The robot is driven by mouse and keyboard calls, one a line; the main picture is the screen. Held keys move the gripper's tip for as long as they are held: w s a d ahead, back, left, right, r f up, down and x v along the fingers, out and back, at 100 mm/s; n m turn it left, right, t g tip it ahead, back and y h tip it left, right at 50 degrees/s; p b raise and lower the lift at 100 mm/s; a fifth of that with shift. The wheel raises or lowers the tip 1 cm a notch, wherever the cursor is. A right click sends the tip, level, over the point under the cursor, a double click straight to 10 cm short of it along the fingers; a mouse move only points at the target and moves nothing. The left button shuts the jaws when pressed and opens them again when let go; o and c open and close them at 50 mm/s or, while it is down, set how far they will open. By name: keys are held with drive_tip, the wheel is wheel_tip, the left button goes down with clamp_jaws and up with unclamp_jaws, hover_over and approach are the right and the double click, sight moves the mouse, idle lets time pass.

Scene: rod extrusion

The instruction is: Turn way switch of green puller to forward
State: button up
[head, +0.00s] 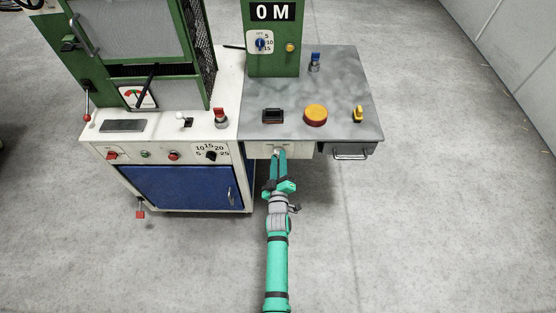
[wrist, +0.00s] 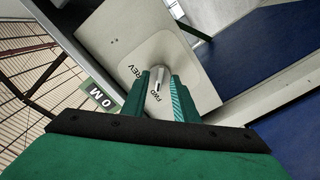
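The way switch (wrist: 161,75) is a small grey knob on a cream panel with the labels REV and FWD. In the wrist view its dark mark points toward FWD. My gripper (wrist: 160,90) has one finger on each side of the knob, close against it, and looks shut on it. In the head view my gripper (head: 278,158) reaches the front panel (head: 259,150) under the grey worktop, and its fingers largely hide the knob. The green puller's upright housing (head: 274,61) carries a 0 M display and stands at the back of the worktop.
The grey worktop (head: 345,85) holds a yellow-orange round button (head: 316,115), a black rocker switch (head: 272,116), a yellow switch (head: 358,114) and a blue switch (head: 315,61). A drawer handle (head: 350,156) is at right. A white-and-blue cabinet (head: 180,187) stands at left. Floor in front is clear.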

drive_tip(key=s, duration=1)
drive_tip(key=shift+s, duration=0.35)
drive_tip(key=s+r+m+g, duration=0.1)
drive_tip(key=s+r+m, duration=0.2)
drive_tip(key=s, duration=1.2)
drive_tip(key=s+r+m+g, duration=0.1)
drive_tip(key=s+r+m, duration=0.3)
drive_tip(key=s, duration=1.1)
drive_tip(key=s+r+m, duration=0.2)
drive_tip(key=s+r, duration=0.4)
drive_tip(key=r, duration=0.1)
drive_tip(key=shift+s+g, duration=0.25)
drive_tip(key=shift+g, duration=0.05)
